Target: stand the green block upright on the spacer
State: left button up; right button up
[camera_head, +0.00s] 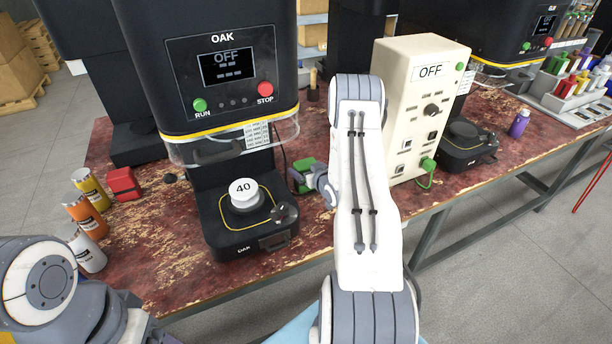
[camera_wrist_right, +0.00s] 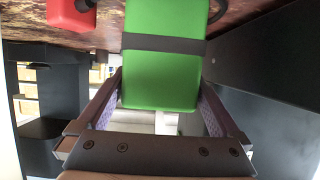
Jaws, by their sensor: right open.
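The green block (camera_head: 303,175) lies on the table just right of the OAK machine, partly hidden by my right arm. In the right wrist view the green block (camera_wrist_right: 163,80) has a dark band across it and fills the space between my right gripper's fingers (camera_wrist_right: 160,100). The jaws are open around it, with no clear grip. In the head view my right gripper (camera_head: 318,182) is beside the block and mostly hidden by its arm. A white disc marked 40 (camera_head: 243,189), likely the spacer, sits on the OAK machine's base plate. My left arm shows at lower left; its fingers are out of view.
The OAK machine (camera_head: 220,80) stands over its base, with a knob (camera_head: 285,212) at the front right. A cream control box (camera_head: 415,110) stands right of my right arm. A red block (camera_head: 123,184) and several cans (camera_head: 86,222) are at left. The front-left tabletop is bare.

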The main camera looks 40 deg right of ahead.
jog(key=c, duration=1.1)
jog(key=shift+r, duration=0.1)
